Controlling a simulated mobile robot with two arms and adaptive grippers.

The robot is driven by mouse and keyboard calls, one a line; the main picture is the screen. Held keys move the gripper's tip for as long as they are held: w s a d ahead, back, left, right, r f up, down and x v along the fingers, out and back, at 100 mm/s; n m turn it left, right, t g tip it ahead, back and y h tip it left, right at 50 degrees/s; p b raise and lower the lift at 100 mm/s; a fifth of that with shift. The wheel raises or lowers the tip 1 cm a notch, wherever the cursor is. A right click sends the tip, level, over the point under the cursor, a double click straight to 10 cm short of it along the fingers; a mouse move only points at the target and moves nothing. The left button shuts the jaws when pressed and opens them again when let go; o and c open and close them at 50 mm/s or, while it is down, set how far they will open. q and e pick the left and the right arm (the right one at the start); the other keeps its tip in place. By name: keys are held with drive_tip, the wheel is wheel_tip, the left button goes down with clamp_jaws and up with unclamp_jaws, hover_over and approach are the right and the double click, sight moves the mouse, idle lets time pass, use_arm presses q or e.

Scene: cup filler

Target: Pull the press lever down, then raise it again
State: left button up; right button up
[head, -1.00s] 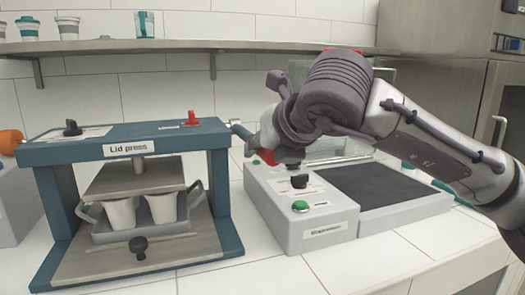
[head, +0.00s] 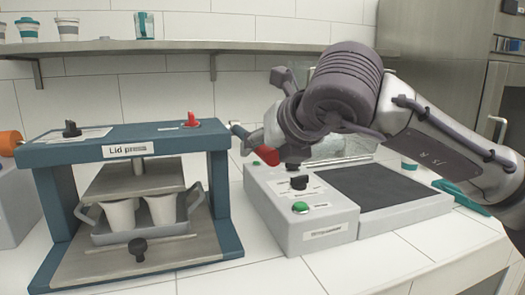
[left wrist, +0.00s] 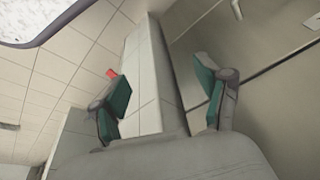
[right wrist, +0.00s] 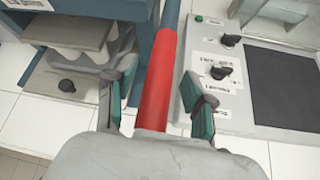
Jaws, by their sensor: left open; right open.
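The lid press (head: 135,140) stands at the left in the head view. Its lever, a blue bar with a red grip (head: 266,155), sticks out from its right side, slanting toward me. In the right wrist view the red grip (right wrist: 156,95) lies between the open fingers of my right gripper (right wrist: 158,82), with gaps visible beside it. In the head view the right gripper (head: 276,122) partly hides the lever. The press plate (head: 135,182) is just above two white cups (head: 118,214) in a grey tray (head: 145,236). My left gripper (left wrist: 165,92) is open and empty, seen only in the left wrist view.
A grey dispenser-like unit (head: 300,225) with knobs, a green button and a dark plate (head: 390,190) stands right of the press, under my right arm. A shelf (head: 180,46) with cups runs along the back wall. White counter is clear in front.

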drive_tip(key=v, duration=1)
drive_tip(key=shift+s, duration=0.2)
drive_tip(key=shift+d+r, duration=0.1)
drive_tip(key=shift+r, duration=0.05)
